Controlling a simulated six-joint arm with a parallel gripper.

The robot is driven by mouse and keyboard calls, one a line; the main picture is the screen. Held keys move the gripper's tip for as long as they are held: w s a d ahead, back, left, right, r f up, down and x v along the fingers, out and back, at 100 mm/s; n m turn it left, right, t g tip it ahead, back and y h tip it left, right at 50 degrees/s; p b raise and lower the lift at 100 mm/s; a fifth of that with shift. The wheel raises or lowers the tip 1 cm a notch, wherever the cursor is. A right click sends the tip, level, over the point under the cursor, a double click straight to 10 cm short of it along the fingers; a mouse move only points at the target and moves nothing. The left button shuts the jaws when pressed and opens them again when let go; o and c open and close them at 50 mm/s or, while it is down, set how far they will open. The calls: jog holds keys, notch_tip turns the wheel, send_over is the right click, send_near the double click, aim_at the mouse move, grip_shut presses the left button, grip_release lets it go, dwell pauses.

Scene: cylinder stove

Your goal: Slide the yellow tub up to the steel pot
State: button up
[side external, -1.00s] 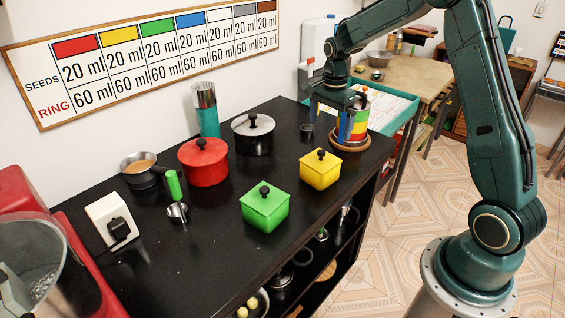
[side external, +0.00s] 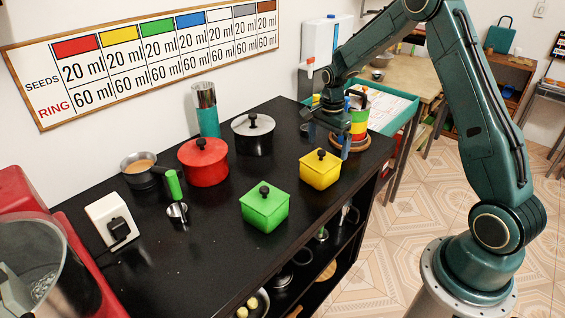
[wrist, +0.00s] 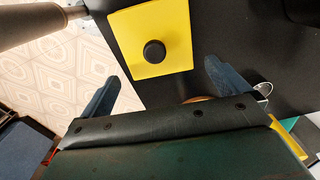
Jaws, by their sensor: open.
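The yellow tub (side external: 320,174), with a yellow lid and black knob, stands upright on the black counter near its right edge. In the wrist view the tub (wrist: 150,22) shows from above, just ahead of the fingers. The steel pot (side external: 252,142), with a shiny lid and black knob, stands behind and left of the tub, with bare counter between them. My gripper (side external: 328,140) is open and empty, with blue fingers pointing down just behind the tub. In the wrist view its fingers (wrist: 162,72) are spread wide, with nothing between them.
A green tub (side external: 264,208) stands front left of the yellow tub. A red pot (side external: 203,165) is left of the steel pot. A striped stack on a wooden base (side external: 352,140) stands close behind my gripper. A small dark cup (side external: 305,129) is near the back.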

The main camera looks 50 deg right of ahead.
aim_at(326, 156)
jog(key=shift+f, duration=3.45)
jog(key=shift+c, duration=0.4)
jog(key=c, duration=1)
jog(key=shift+o, duration=0.2)
jog(key=shift+w, duration=0.2)
jog(key=shift+w+a, duration=0.15)
jog(key=shift+w, duration=3.25)
jog(key=shift+w+a, duration=0.1)
jog(key=shift+w, duration=3.3)
